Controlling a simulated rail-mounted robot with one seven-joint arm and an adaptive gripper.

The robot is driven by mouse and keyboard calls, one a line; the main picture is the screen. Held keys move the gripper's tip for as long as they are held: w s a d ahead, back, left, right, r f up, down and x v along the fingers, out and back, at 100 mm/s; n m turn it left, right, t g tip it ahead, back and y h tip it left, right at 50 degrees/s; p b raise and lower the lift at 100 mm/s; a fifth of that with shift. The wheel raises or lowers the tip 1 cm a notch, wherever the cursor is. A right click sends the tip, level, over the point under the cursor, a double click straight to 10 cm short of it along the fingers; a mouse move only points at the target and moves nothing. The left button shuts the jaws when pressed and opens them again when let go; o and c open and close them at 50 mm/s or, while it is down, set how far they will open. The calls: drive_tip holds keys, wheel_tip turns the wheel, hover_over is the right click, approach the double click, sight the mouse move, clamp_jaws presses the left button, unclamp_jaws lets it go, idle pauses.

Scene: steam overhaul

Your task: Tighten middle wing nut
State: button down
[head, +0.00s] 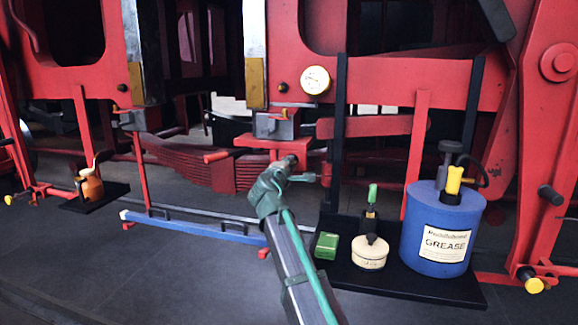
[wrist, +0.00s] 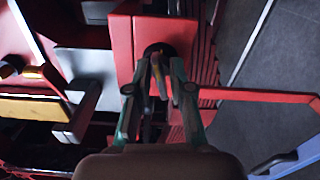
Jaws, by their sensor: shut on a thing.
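In the head view my gripper (head: 292,163) reaches up to the red bracket (head: 262,141) below the middle grey block (head: 270,126). In the wrist view my gripper (wrist: 161,66) has its two green-sided fingers close together, in front of the red bracket (wrist: 121,45). They are shut on a small metallic piece, which looks like the middle wing nut (wrist: 158,78), just beside a dark round part (wrist: 160,49) on the bracket. The fingers hide much of the nut, so its turn angle is unclear. In the head view the nut cannot be made out.
A red rod (head: 217,157) sticks out left of my gripper. A black shelf (head: 440,290) at right holds a blue grease drum (head: 440,235), a cream pot (head: 369,252) and a green box (head: 326,245). A blue beam (head: 195,228) lies low at left, near an orange oil can (head: 91,187).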

drive_tip(key=shift+r, duration=0.1)
idle(0.3)
drive_tip(key=c, duration=1.3)
unclamp_jaws()
drive_tip(key=shift+w, duration=0.1)
drive_tip(key=s, duration=0.4)
drive_tip(key=s+a, duration=0.1)
drive_tip(key=s, duration=0.3)
drive_tip(key=s+a, duration=0.1)
drive_tip(key=s, duration=0.3)
drive_tip(key=shift+a, duration=0.1)
